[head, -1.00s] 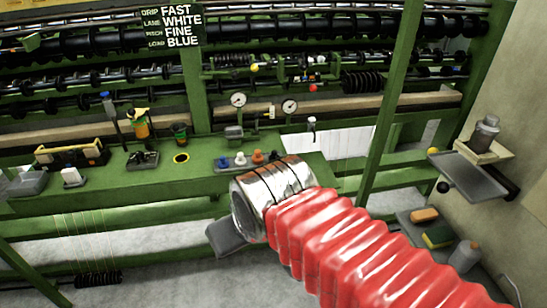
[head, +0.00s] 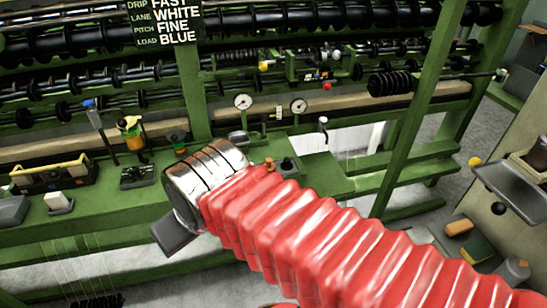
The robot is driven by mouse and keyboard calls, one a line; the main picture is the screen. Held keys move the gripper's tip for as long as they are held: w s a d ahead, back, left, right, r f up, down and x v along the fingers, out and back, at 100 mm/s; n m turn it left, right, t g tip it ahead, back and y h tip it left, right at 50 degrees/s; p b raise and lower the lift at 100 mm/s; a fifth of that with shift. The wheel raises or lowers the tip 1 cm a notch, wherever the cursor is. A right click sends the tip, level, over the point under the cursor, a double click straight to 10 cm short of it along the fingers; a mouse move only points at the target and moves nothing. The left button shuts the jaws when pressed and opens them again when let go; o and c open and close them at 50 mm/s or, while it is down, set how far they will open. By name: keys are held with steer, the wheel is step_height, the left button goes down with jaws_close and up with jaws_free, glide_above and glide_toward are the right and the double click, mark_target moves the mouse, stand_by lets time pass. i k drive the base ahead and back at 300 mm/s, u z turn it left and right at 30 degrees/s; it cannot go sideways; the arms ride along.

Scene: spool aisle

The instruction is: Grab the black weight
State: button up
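I cannot tell for sure which thing is the black weight. A stack of black discs (head: 392,83) sits on a rod of the green machine, right of the gauges. A dark ribbed piece (head: 97,300) hangs low at the bottom left, partly cut off. A small black-topped piece (head: 287,166) stands on the green bench beside an orange peg (head: 269,163). My gripper (head: 170,235) shows only as a dark grey part below the silver wrist of my red-sleeved arm, in front of the bench. Its fingers are not clear, and nothing is seen held.
The green bench (head: 95,222) carries a dark tool tray (head: 55,172), an orange bottle (head: 132,135) and a funnel (head: 177,138). A green post (head: 420,115) rises right of centre. A grey tray (head: 512,190) juts from the right wall, with a black ball (head: 499,208) below it.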

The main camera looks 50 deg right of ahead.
mark_target(286, 165)
steer(key=z, duration=0.15)
steer(key=i, duration=0.7)
steer(key=z, duration=0.7)
steer(key=i, duration=0.4)
steer(key=z, duration=0.25)
